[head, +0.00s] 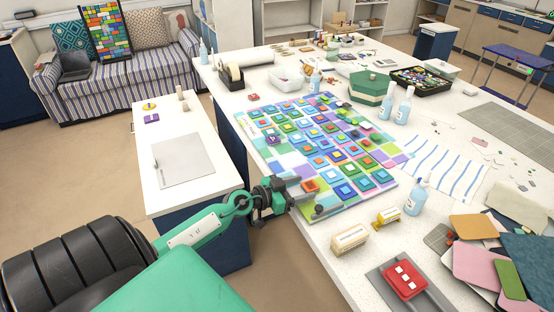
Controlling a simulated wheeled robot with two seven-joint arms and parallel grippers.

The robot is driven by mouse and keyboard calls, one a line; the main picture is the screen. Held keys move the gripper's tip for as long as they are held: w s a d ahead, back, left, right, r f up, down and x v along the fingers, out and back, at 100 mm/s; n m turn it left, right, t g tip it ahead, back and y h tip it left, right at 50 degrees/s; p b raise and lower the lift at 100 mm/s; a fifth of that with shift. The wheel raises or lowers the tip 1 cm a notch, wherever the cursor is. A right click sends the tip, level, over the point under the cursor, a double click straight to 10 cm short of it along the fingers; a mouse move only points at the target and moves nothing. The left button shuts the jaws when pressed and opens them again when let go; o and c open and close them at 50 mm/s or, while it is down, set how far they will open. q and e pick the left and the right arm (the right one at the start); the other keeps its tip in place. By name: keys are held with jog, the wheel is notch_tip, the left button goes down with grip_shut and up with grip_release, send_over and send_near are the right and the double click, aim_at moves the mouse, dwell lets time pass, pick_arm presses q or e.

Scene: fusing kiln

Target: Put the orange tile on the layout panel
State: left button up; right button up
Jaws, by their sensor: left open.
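The layout panel (399,160) lies flat on the white worktable, covered with a colourful grid of stacked square tiles. An orange tile (310,186) is at the panel's near left corner, on its surface as far as I can see. My left gripper (316,196) reaches in from the left, low over that corner. Its fingers are apart and beside the orange tile; I cannot tell whether they touch it. The gripper hides part of the panel's near left edge. My right gripper is out of view.
A red tray (405,281) and coloured sheets (482,267) lie nearer. A green hexagonal box (370,86) stands behind.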

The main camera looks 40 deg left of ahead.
pick_arm(q)
jog(key=b+v, duration=0.1)
jog(key=v, duration=0.8)
jog(key=shift+s+a, duration=0.15)
jog(key=shift+s, duration=0.2)
jog(key=s+a+f+n+y, duration=0.1)
jog(key=a+f+n+y, duration=0.15)
jog(key=f, duration=0.65)
jog(key=s+a+f+n+y, duration=0.1)
jog(key=a+f+y, duration=0.15)
jog(key=f, duration=0.65)
jog(key=s+d+f+n+g+y, duration=0.15)
jog(key=s+f, duration=0.25)
jog(key=f, duration=0.7)
jog(key=s+f+g+y, duration=0.1)
jog(key=s+f+g, duration=0.3)
jog(key=f, duration=0.6)
jog(key=s+d+f+m+g, duration=0.1)
jog(key=s+d+f+g, duration=0.1)
jog(key=s+d+f, duration=0.4)
jog(key=s+d+f+m+g+h, duration=0.1)
jog(key=s+d+f+g, duration=0.2)
jog(key=s+d+f, duration=0.3)
jog(key=s+d+f+m+g, duration=0.1)
jog(key=s+d+f+g, duration=0.2)
jog(key=s+f, duration=0.7)
jog(key=s+d, duration=0.2)
jog(key=s, duration=0.5)
jog(key=shift+s+d+f, duration=0.15)
jog(key=shift+s+d, duration=0.25)
